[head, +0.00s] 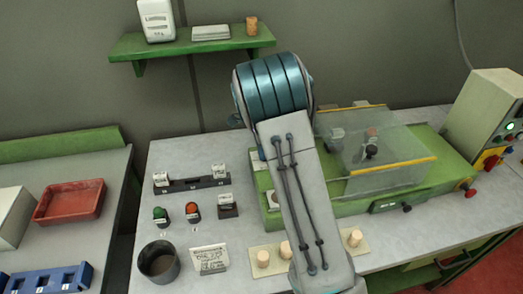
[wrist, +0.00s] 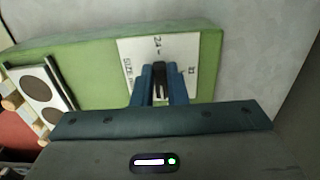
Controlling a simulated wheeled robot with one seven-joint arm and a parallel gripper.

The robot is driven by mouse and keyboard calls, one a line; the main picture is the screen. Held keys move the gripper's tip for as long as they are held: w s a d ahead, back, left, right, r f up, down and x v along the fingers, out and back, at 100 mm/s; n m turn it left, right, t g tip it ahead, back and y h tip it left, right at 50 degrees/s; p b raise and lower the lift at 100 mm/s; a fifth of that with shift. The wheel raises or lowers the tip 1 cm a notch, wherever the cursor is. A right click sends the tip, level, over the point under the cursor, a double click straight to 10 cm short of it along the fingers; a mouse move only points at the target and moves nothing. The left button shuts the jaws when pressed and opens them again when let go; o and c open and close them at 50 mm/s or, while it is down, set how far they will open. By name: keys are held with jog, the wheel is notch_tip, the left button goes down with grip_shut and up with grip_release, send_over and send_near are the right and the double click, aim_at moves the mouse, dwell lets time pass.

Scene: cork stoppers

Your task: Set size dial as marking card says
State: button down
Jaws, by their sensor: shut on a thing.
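The size dial's white plate (wrist: 128,50) is on the side of a green machine body, with "24" at its top, the word "SIZE" at the left and another mark at the right. Its dark knob (wrist: 160,78) stands between the two blue fingers of my gripper (wrist: 161,88), which is shut on it. The knob's pointer and exact setting are hard to make out. In the head view my arm hides the gripper and knob. A white card (head: 209,259) with handwritten-looking lines lies at the bench front; its text is too small to read surely.
A dark cup (head: 159,262) stands left of the card. Green and orange buttons (head: 193,211) and a dark rack (head: 192,184) are behind. Pale corks (head: 263,258) stand on a board beside my arm. A clear guard (head: 385,155) covers the green machine (head: 433,150).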

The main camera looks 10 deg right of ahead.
jog(key=shift+r, duration=0.1)
dwell(0.4)
jog(key=c, duration=1.4)
grip_release()
jog(key=shift+c, duration=0.2)
notch_tip(320, 180, up, 14)
jog(key=b, duration=0.1)
jog(key=shift+b, duration=0.35)
